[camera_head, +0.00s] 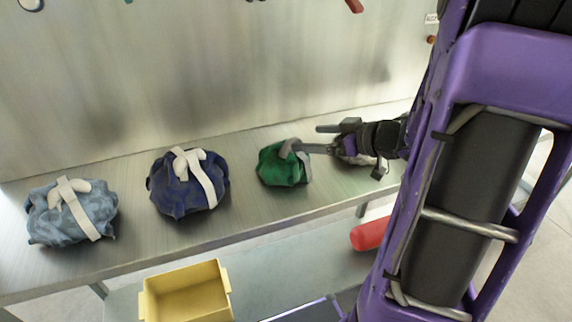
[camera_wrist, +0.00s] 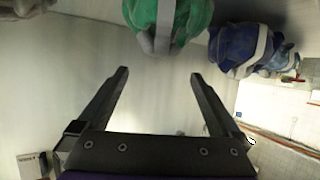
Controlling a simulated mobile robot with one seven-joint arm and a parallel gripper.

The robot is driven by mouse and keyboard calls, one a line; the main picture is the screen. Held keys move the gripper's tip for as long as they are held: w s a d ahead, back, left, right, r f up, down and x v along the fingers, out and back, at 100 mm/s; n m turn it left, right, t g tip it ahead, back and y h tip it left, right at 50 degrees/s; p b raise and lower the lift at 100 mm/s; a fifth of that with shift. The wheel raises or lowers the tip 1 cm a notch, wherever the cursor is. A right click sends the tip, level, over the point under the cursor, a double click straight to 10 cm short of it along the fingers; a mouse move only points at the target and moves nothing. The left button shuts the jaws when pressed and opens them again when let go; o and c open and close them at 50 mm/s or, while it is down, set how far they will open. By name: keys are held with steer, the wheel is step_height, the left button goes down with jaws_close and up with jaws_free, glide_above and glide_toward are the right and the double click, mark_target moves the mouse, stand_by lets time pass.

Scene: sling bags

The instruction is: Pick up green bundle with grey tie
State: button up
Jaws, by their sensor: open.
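The green bundle with a grey tie (camera_head: 280,168) sits on the metal bench, right of the dark blue bundle. It also shows at the top middle of the wrist view (camera_wrist: 185,14), with its grey tie (camera_wrist: 160,36) facing the gripper and its far part cut off by the frame. My gripper (camera_head: 310,138) is open at the bundle's right side in the head view. One finger appears to overlap the tie there; contact cannot be told. In the wrist view my gripper (camera_wrist: 159,74) is empty, and the bundle lies beyond the fingertips, roughly centred between them.
A dark blue bundle (camera_head: 169,194) and a light blue bundle (camera_head: 58,229), both with pale ties, sit to the left. A greyish bundle (camera_head: 350,159) is partly hidden behind my gripper. A yellow bin (camera_head: 187,306) and a red object (camera_head: 369,235) are lower down. A metal wall backs the bench.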

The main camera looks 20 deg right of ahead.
mark_target(291, 140)
steer(key=x, duration=0.3)
steer(key=shift+w+a+f, duration=0.1)
steer(key=shift+w, duration=0.1)
steer(key=b+x, duration=0.1)
steer(key=x, duration=0.1)
steer(key=b+x, duration=0.1)
steer(key=x, duration=0.2)
steer(key=shift+s+f, duration=0.1)
steer(key=shift+f, duration=0.25)
jaws_close()
steer(key=shift+r, duration=0.1)
